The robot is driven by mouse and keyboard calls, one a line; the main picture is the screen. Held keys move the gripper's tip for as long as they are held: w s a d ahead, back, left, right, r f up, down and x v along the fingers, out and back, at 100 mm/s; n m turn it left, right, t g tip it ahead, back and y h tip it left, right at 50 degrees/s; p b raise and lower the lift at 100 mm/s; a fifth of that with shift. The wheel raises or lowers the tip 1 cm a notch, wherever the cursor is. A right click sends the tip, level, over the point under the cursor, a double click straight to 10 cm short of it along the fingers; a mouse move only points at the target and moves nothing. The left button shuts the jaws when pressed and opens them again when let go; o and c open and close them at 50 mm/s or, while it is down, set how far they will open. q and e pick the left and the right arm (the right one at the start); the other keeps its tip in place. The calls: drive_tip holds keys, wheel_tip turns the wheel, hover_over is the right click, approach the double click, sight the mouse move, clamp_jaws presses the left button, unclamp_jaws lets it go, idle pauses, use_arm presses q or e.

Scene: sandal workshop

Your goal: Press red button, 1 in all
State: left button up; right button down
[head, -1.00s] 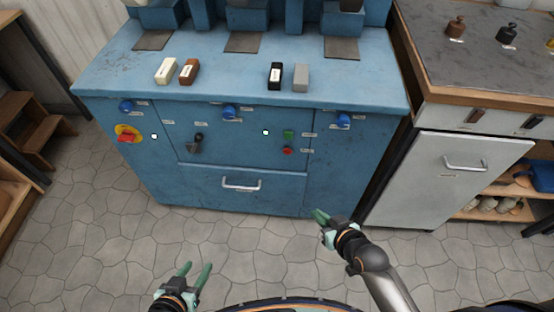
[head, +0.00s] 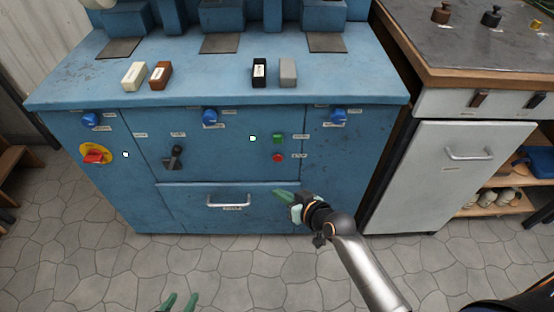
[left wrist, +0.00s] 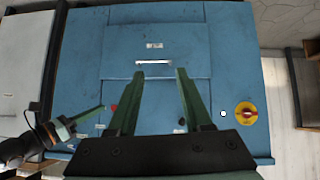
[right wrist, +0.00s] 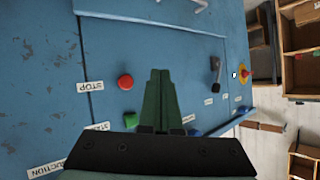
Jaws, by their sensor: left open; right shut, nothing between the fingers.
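The small round red button (head: 278,157) is on the blue cabinet front, below the green button (head: 278,139). In the right wrist view the red button (right wrist: 125,82) stands beside a STOP label (right wrist: 90,86). My right gripper (head: 279,193) is shut and empty. In the head view it appears just below the red button; in its own wrist view the closed fingers (right wrist: 160,72) lie right of the button, apart from it. My left gripper (head: 182,297) is open and empty at the bottom of the head view, low in front of the cabinet.
A red switch on a yellow plate (head: 95,154), blue knobs (head: 210,116), a black lever (head: 174,157) and a drawer handle (head: 229,202) also project from the front. Small blocks (head: 288,72) lie on top. A white cabinet (head: 430,185) stands at right.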

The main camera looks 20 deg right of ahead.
sight(278, 157)
use_arm(q)
drive_tip(key=w+r+m+t+h+b, duration=0.1)
drive_tip(key=w+r+t, duration=0.3)
drive_tip(key=r, duration=0.7)
drive_tip(key=w+r+m+t+h+b, duration=0.2)
drive_tip(key=r+t, duration=0.4)
drive_tip(key=r, duration=0.5)
drive_tip(key=shift+w+r+b, duration=0.15)
drive_tip(key=shift+w+b, duration=0.6)
drive_tip(key=shift+w, duration=0.15)
use_arm(e)
drive_tip(key=w+d, duration=0.2)
drive_tip(key=w, duration=0.6)
drive_tip(key=shift+w+d, duration=0.2)
drive_tip(key=shift+w, duration=0.05)
drive_tip(key=shift+w+d, duration=0.15)
drive_tip(key=shift+w, duration=0.25)
